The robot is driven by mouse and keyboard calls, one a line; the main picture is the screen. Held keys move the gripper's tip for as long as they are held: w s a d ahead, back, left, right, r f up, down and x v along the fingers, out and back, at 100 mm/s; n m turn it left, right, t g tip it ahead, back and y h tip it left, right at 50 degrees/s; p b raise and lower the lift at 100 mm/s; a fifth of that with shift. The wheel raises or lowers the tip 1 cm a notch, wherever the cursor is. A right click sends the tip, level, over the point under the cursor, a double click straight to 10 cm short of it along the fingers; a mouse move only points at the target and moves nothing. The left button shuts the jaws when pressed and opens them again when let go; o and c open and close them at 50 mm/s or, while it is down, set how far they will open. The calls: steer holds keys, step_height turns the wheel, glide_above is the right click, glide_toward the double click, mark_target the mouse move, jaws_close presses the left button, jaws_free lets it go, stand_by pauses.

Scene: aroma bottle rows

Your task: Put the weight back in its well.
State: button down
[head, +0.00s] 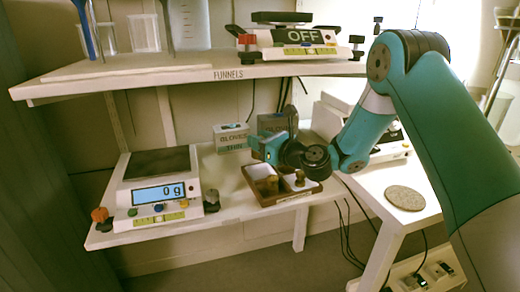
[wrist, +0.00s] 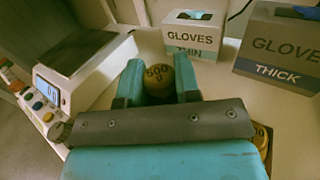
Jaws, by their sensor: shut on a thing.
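My gripper (head: 264,148) is shut on a brass weight (wrist: 159,78) marked 500 g, which shows between the two teal fingers in the wrist view. In the head view the held weight is hidden or too small to make out. The gripper is above the back of a brown wooden tray (head: 258,199) with light-floored wells. Two brass weights stand in the tray, one towards the left (head: 270,183) and one at the right (head: 299,178). Part of a brass weight (wrist: 262,137) also shows at the lower right of the wrist view.
A balance (head: 160,185) reading 0 g stands left of the tray. Boxes of thin gloves (head: 231,138) and thick gloves (wrist: 278,48) stand behind. A shelf (head: 200,72) with another balance (head: 290,40) reading OFF is overhead. A round disc (head: 405,198) lies on the right table.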

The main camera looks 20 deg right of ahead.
step_height(320, 180, down, 3)
steer(key=shift+d+f+b, duration=0.1)
steer(key=shift+f+b, duration=0.05)
steer(key=shift+b, duration=0.35)
steer(key=shift+f, duration=0.1)
